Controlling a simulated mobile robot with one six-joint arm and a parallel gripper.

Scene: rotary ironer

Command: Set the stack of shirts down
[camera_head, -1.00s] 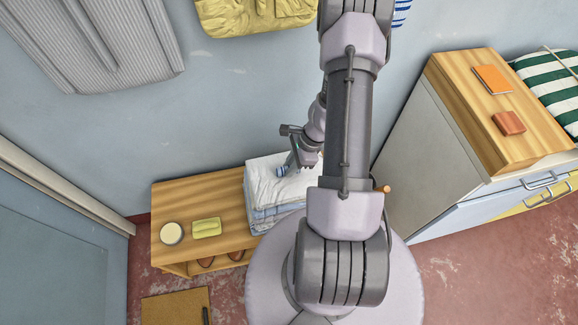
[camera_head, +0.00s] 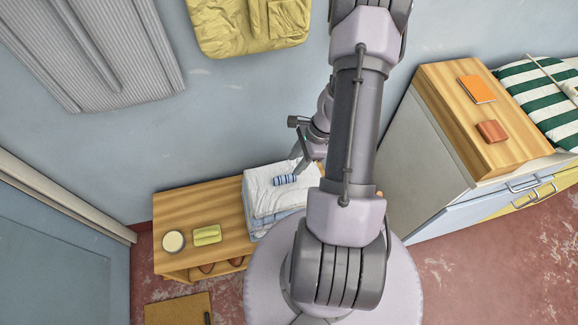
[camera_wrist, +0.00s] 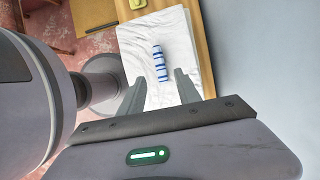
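The stack of shirts (camera_head: 262,208), white on top with light blue layers below, lies on the right part of a low wooden bench (camera_head: 172,205). A small blue-and-white striped roll (camera_head: 285,180) lies on top of it; it also shows in the wrist view (camera_wrist: 160,62). My gripper (camera_head: 298,165) is just above and beside the roll, apart from it. In the wrist view, the two fingers of my gripper (camera_wrist: 160,84) are spread with nothing between them. The right side of the stack is hidden behind my arm.
A round cream-topped tin (camera_head: 174,241) and a yellow-green bar (camera_head: 207,235) stand on the bench's left part. A wood-topped cabinet (camera_head: 440,105) with an orange book (camera_head: 477,89) is at right. The wall is close behind the bench.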

